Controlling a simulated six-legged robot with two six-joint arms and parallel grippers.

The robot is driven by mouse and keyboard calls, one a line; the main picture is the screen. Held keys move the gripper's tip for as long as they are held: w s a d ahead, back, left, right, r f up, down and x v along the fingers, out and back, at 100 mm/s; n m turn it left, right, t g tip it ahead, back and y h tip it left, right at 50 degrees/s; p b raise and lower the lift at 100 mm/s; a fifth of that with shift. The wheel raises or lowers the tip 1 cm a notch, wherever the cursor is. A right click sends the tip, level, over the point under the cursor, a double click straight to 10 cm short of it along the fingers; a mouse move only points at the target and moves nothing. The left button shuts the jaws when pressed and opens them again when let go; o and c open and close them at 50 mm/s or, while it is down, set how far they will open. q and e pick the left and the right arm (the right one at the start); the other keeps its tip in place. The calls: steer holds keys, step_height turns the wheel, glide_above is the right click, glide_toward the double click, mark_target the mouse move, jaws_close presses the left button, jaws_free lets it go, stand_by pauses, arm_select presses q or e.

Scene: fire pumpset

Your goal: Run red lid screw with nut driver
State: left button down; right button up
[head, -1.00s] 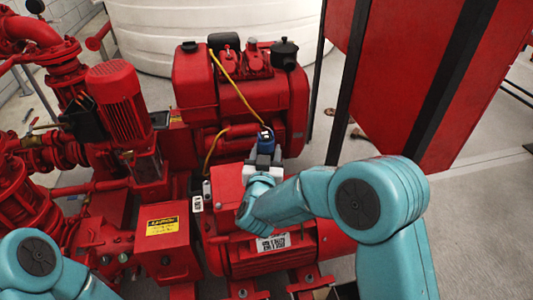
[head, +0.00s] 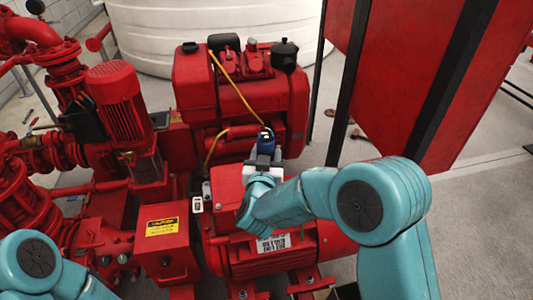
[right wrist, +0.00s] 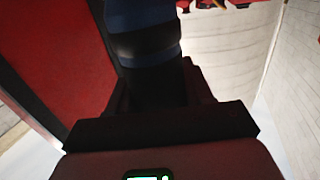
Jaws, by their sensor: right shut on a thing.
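My right gripper (head: 265,158) is shut on the nut driver (head: 266,141), which has a blue and black handle. The nut driver also shows large in the right wrist view (right wrist: 147,45), between the dark jaws. In the head view the gripper is over the back edge of the red motor's top box, whose red lid (head: 228,184) is partly behind my arm. I cannot make out the lid screw or the driver's tip, nor whether they touch. My left arm shows at the lower left, but its gripper is out of the picture.
A red engine (head: 240,100) with a yellow cable (head: 228,70) stands just behind the gripper. Red pumps and pipes (head: 40,150) fill the left. A red cabinet (head: 400,75) stands at the right. Concrete floor (head: 480,215) is clear at the right.

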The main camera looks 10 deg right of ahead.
steer(key=shift+f, duration=0.35)
steer(key=shift+r, duration=0.15)
